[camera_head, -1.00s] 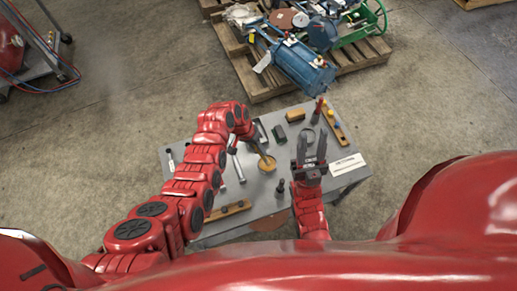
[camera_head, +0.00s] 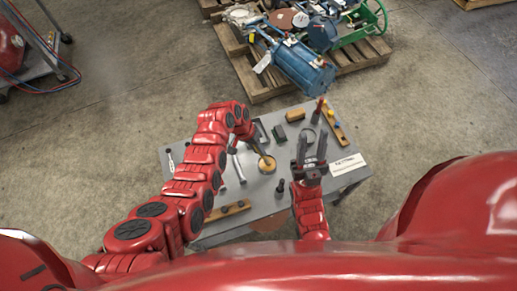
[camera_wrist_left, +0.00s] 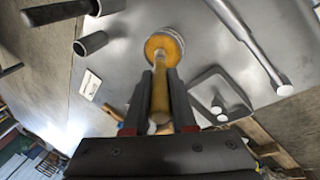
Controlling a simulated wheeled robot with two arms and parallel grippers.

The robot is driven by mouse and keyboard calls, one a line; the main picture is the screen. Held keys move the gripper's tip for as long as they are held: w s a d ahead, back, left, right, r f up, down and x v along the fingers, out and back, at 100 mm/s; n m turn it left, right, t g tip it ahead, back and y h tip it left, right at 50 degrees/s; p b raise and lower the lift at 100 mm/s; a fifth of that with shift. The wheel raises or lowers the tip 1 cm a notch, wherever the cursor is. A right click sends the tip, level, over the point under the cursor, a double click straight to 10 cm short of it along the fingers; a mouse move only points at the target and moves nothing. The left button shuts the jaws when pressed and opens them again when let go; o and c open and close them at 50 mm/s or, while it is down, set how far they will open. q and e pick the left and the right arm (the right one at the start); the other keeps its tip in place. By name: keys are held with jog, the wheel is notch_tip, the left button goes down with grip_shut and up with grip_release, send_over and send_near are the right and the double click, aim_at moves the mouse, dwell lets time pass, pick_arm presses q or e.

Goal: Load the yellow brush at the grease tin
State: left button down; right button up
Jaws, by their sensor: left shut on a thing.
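The yellow brush (camera_wrist_left: 161,88) is held in my left gripper (camera_wrist_left: 160,98), which is shut on its handle in the left wrist view. Its far end reaches into the round grease tin (camera_wrist_left: 178,36), over the orange grease; how deep it sits I cannot tell. In the head view the tin (camera_head: 267,165) stands mid-table, with my left gripper (camera_head: 258,146) just above it. My right gripper (camera_head: 311,148) is open and empty, to the right of the tin, with its two fingers spread apart.
The grey table (camera_head: 228,222) carries a green block (camera_head: 279,133), a brown block (camera_head: 295,115), a dark red bottle (camera_head: 317,110), wooden holders (camera_head: 229,210) and a white label (camera_head: 347,165). Metal tools lie left of the tin. A loaded pallet (camera_head: 262,87) stands on the floor behind.

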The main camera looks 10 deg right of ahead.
pick_arm(q)
jog(key=shift+r+p, duration=1.65)
jog(key=shift+r, duration=0.8)
jog(key=shift+r+p, duration=0.5)
jog(key=shift+r, duration=0.45)
jog(key=shift+r, duration=0.1)
